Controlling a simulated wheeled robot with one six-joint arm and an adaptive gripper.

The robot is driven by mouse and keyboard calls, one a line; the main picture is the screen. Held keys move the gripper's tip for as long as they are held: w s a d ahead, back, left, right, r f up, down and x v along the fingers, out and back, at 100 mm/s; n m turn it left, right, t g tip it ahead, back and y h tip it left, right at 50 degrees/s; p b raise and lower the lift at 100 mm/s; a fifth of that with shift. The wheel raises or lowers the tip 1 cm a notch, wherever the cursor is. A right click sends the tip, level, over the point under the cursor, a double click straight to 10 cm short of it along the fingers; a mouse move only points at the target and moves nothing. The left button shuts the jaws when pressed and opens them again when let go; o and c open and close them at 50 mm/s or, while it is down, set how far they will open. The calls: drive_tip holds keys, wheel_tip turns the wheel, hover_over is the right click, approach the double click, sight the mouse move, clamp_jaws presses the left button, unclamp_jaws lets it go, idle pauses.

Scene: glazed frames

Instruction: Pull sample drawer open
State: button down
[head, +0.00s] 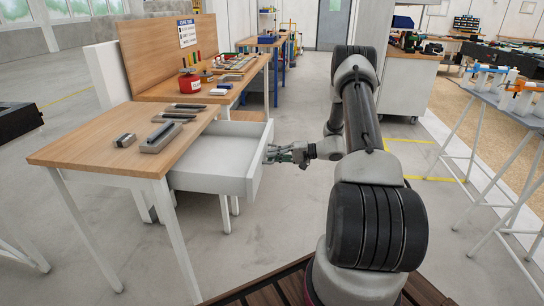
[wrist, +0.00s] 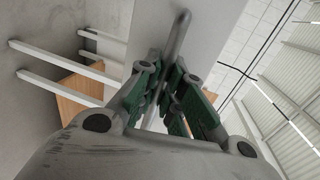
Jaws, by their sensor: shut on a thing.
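The sample drawer (head: 215,158) is a white box drawer under the wooden-topped table (head: 95,143). It stands pulled out to the right, and its open inside shows from above in the head view. Its front panel (head: 260,165) faces my arm. My gripper (head: 272,154) is at the outer side of this panel. In the wrist view my gripper (wrist: 172,100) has its green-padded fingers shut on the grey bar handle (wrist: 180,35), which runs up along the pale drawer front (wrist: 148,30). The drawer's inside does not show in the wrist view.
Grey blocks (head: 158,137) and bars lie on the table top. A red round container (head: 190,83) and small tools stand farther back by a wooden panel (head: 165,50). A trestle table (head: 505,93) stands at right. Floor between drawer and trestles is mostly clear.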

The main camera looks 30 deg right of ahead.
drive_tip(key=c, duration=1.5)
unclamp_jaws()
drive_tip(key=shift+c, duration=0.2)
drive_tip(key=shift+d, duration=0.1)
drive_tip(key=v, duration=1.1)
drive_tip(key=shift+s+d, duration=0.3)
